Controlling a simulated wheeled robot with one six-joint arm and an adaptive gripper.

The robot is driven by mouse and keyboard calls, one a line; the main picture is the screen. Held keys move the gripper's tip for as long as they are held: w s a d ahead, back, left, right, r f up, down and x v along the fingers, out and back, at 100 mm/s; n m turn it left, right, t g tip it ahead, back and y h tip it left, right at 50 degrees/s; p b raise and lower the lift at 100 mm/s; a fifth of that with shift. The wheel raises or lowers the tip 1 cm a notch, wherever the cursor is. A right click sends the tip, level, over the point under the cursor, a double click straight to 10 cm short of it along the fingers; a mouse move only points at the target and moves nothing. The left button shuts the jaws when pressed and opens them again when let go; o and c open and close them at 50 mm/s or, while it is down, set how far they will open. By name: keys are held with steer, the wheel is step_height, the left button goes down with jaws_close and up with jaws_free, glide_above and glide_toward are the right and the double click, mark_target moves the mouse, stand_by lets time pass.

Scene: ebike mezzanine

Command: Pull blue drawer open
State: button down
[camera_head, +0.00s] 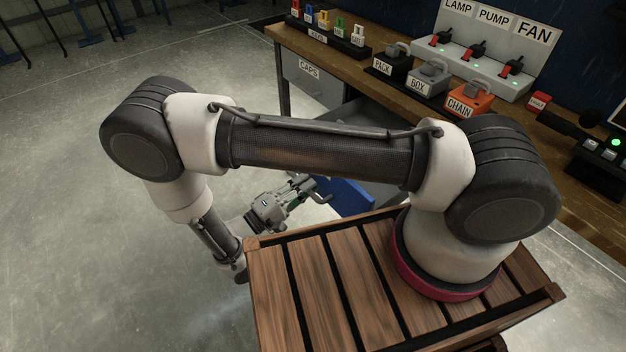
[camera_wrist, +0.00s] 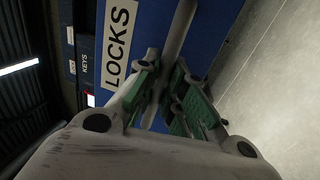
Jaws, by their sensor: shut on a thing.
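The blue drawer (camera_head: 350,197) shows in the head view beyond the slatted wooden top. Its front stands out from the workbench, and a grey drawer body shows between them, partly behind my arm. In the wrist view its blue front (camera_wrist: 208,25) carries a white LOCKS label (camera_wrist: 117,42) and a pale bar handle (camera_wrist: 181,28). My gripper (camera_head: 312,187) is at this front, with its green-padded fingers shut on the handle. It also shows in the wrist view (camera_wrist: 168,82). My arm hides part of the drawer in the head view.
The workbench (camera_head: 335,62) bears keys, PACK, BOX and CHAIN padlocks and a LAMP, PUMP, FAN switch panel (camera_head: 480,55). A grey CAPS drawer (camera_head: 306,77) is left of the blue one. Open floor (camera_head: 130,270) lies left of my arm.

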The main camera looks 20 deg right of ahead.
steer(key=shift+s+a, duration=0.1)
steer(key=shift+a, duration=0.2)
steer(key=c, duration=1.5)
jaws_free()
steer(key=v, duration=1.2)
